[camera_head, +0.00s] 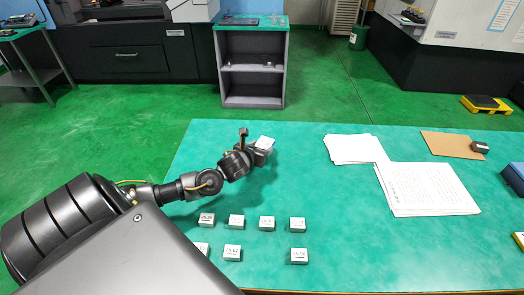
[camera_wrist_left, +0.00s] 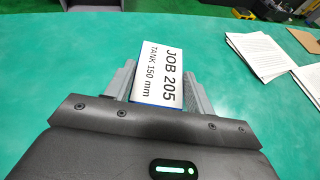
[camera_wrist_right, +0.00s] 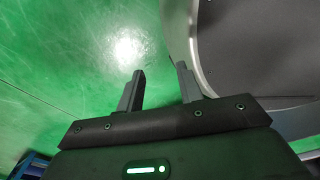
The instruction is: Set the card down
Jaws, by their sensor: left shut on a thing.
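A white card (camera_wrist_left: 158,75) printed "JOB 205" and "TANK 150 mm" is between the fingers of my left gripper (camera_wrist_left: 156,88). A blue edge shows along its lower side. In the head view the card (camera_head: 266,143) is at the tip of my left gripper (camera_head: 260,152), over the back left part of the green table (camera_head: 310,180). I cannot tell its height above the table. My right gripper (camera_wrist_right: 160,85) is open and empty in the right wrist view, with green floor beyond its fingers. It is not in the head view.
Several small labelled blocks (camera_head: 267,223) stand in rows near the table's front left. Paper stacks (camera_head: 352,149) (camera_head: 427,188) lie to the right, with a brown board (camera_head: 452,144) beyond. The table between the blocks and papers is clear. A grey shelf (camera_head: 253,68) stands behind.

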